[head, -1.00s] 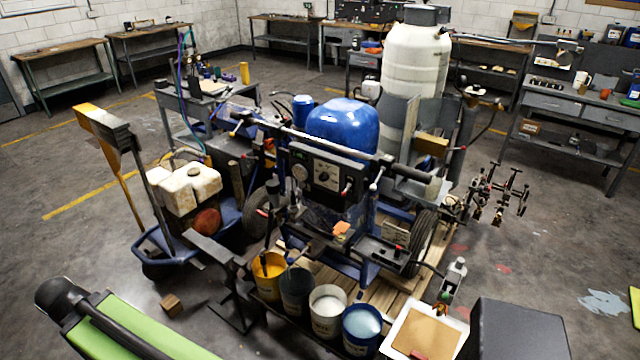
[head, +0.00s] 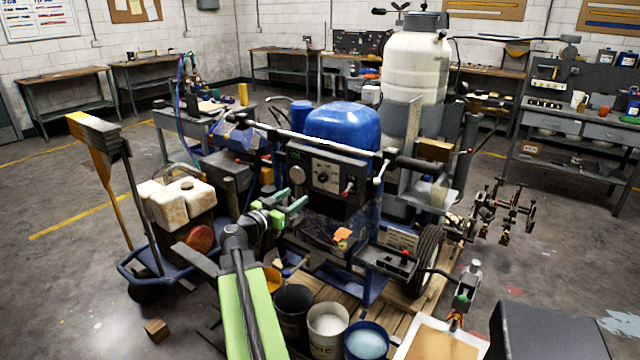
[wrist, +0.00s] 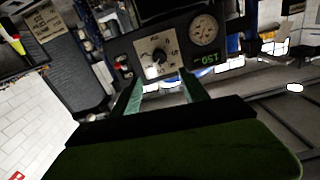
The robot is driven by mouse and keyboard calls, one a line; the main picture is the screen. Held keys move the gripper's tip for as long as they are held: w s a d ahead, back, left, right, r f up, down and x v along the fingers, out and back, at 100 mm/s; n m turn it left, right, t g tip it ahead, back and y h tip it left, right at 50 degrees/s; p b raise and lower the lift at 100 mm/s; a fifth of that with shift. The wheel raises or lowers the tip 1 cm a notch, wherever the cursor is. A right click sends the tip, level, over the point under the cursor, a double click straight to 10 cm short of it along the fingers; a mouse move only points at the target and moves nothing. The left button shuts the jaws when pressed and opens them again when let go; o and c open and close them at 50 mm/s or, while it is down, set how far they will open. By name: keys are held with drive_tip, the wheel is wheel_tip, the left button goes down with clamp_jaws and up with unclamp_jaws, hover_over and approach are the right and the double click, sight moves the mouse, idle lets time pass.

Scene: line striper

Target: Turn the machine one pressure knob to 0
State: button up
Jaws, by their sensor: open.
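The machine's dark control panel (head: 335,160) faces me in the head view. Its pressure knob (head: 322,177) is a small dark knob on a pale square plate, right of a round gauge (head: 297,174). In the wrist view, which is turned over, the knob (wrist: 158,57) sits on its marked plate, with the gauge (wrist: 203,30) beside it. A green display (wrist: 207,57) seems to read 150, inverted. My gripper (head: 291,208) is open and empty, its green fingers below and left of the knob in the head view. In the wrist view the fingers point towards the knob, apparently apart from it.
A long handlebar (head: 330,142) runs above the panel. Paint buckets (head: 327,325) stand below, near my arm. A cart with a stained white tank (head: 180,200) stands left. Open floor lies at far left.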

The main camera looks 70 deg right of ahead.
sight(321, 179)
drive_tip(key=x, duration=1.4)
drive_tip(key=shift+s+d, duration=0.1)
drive_tip(key=shift+d, duration=0.2)
clamp_jaws()
drive_tip(key=shift+s+a, duration=0.15)
drive_tip(key=shift+a, duration=0.15)
drive_tip(key=shift+d, duration=0.2)
